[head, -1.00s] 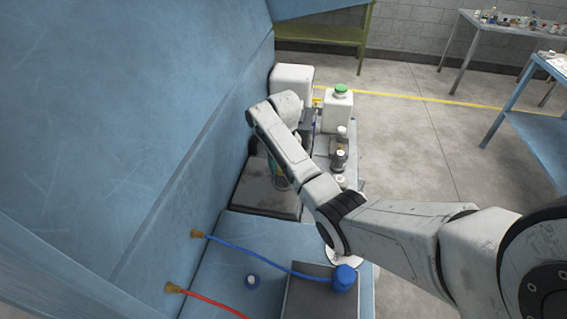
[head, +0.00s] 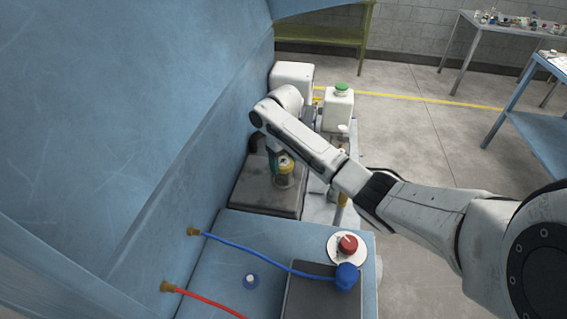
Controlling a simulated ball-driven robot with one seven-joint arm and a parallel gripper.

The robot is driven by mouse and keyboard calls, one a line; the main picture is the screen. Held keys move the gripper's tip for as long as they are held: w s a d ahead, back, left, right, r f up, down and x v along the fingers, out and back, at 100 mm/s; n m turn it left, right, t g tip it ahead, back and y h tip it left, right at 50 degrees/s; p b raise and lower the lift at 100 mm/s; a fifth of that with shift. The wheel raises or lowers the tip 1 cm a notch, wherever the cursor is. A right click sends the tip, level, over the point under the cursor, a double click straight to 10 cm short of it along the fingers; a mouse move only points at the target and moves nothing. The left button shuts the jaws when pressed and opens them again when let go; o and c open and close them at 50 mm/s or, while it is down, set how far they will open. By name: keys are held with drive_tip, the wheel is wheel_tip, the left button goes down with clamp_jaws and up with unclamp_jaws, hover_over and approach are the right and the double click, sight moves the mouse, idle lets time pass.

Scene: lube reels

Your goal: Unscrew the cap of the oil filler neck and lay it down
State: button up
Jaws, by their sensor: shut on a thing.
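The oil filler neck (head: 285,177) appears as a short pale cylinder on the dark flat plate (head: 255,197), against the big blue wall. My gripper (head: 274,153) hangs below my wrist at the cap's left. Only a small dark and teal part of it shows; the fingertips are mostly hidden. It is shut on the cap. I cannot tell whether the cap is still seated on the neck.
A red knob on a white disc (head: 347,246), a blue hose (head: 270,257) with a blue end and a red hose (head: 210,299) lie in front. A white jug (head: 338,111) with a green lid and a white box (head: 292,76) stand behind.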

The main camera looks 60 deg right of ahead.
sight(283, 161)
drive_tip(key=shift+a+f, duration=0.1)
drive_tip(key=shift+f, duration=0.05)
drive_tip(key=shift+r+p, duration=1.15)
drive_tip(key=shift+r, duration=2.75)
